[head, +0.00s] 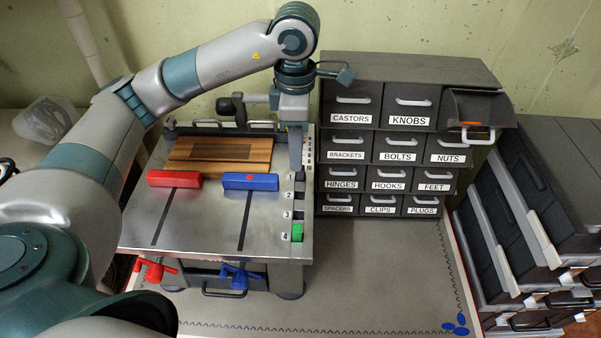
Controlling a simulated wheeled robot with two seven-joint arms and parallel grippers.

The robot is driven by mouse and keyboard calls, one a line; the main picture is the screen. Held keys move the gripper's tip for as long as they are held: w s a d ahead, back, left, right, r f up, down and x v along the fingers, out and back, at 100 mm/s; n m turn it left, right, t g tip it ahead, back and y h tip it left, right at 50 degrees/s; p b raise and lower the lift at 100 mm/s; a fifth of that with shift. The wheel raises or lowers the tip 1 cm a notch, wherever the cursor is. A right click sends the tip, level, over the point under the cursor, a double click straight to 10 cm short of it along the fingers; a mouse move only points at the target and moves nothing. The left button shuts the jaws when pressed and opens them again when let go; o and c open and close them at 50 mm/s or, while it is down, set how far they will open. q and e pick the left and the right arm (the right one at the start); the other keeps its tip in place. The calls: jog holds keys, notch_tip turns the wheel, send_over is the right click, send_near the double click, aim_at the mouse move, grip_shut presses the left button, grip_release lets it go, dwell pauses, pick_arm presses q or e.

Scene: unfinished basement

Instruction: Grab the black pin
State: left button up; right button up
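My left gripper (297,168) points down at the right edge of a metal-topped workbench (200,225), just above a strip of numbered positions 1 to 4. Its fingers look narrow and close together, and I cannot tell whether anything is between them. Small dark pieces (299,200) sit along the strip near numbers 1 to 3. I cannot tell which of these, if any, is the black pin. A green block (297,232) sits at number 4. My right gripper is not in view.
A red bar (174,179), a blue bar (250,182) and a wooden board (220,154) lie on the workbench. A labelled drawer cabinet (400,130) stands close to the right, its top right drawer (482,108) open. Stacked dark bins (545,220) stand further right. The mat (375,265) before the cabinet is mostly clear.

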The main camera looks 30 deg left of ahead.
aim_at(301, 176)
pick_arm(q)
jog(key=shift+f, duration=0.1)
dwell(0.3)
jog(key=shift+d+f+p, duration=0.15)
jog(key=shift+f+p, duration=0.3)
jog(key=shift+p, duration=0.1)
jog(key=f+p, duration=0.1)
jog(key=f, duration=0.2)
jog(key=shift+w+d+p, duration=0.15)
jog(key=shift+d+p, duration=0.05)
jog(key=shift+p, duration=0.15)
jog(key=shift+f, duration=0.65)
jog(key=shift+c, duration=0.6)
grip_shut()
